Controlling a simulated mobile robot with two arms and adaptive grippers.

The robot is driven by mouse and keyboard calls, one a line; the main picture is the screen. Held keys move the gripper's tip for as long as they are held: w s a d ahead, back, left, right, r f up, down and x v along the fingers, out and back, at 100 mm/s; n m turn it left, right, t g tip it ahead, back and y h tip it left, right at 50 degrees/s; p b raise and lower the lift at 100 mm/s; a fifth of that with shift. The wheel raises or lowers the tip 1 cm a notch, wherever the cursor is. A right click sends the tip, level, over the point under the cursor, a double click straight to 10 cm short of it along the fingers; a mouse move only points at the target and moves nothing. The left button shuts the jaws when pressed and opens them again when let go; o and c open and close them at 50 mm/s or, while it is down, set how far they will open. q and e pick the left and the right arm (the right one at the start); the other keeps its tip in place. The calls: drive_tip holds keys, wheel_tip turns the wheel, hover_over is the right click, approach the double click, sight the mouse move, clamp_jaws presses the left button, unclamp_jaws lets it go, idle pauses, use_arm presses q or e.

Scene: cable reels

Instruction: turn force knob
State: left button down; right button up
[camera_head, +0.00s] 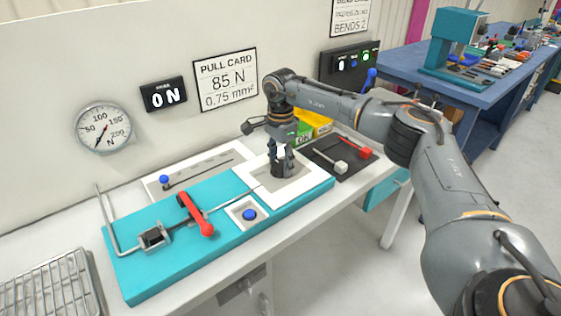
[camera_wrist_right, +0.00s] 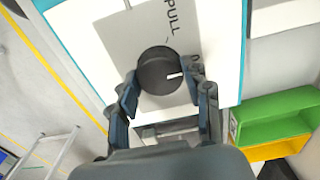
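The force knob (camera_wrist_right: 157,73) is a round black knob with a white pointer mark, on a white panel printed "PULL" in the right wrist view. The mark points to the right, towards the right finger. My right gripper (camera_wrist_right: 163,84) has one finger on each side of the knob, with small gaps that look free of contact. In the head view my right gripper (camera_head: 281,158) points down over the white panel (camera_head: 303,189), with the dark knob (camera_head: 279,172) low between its fingers. My left gripper is not in view.
A teal board (camera_head: 172,267) holds a red-handled lever (camera_head: 195,215) and a blue button (camera_head: 249,215). A round gauge (camera_head: 103,127) and a "PULL CARD 85 N" sign (camera_head: 226,80) are on the wall. Green and yellow bins (camera_head: 316,122) stand behind the gripper.

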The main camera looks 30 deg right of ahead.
idle(0.3)
drive_tip(key=m+p, duration=0.1)
drive_tip(key=m, duration=0.2)
drive_tip(key=shift+m+p, duration=0.35)
drive_tip(key=shift+m, duration=0.05)
drive_tip(key=m+p, duration=0.1)
drive_tip(key=m, duration=0.4)
drive_tip(key=shift+m+p, duration=0.3)
drive_tip(key=shift+p, duration=0.05)
drive_tip(key=m+p, duration=0.1)
drive_tip(key=m, duration=0.4)
drive_tip(key=shift+p, duration=0.3)
drive_tip(key=m+p, duration=0.1)
drive_tip(key=m, duration=0.4)
drive_tip(key=shift+m, duration=0.3)
drive_tip(key=o, duration=1.2)
drive_tip(key=shift+c, duration=0.2)
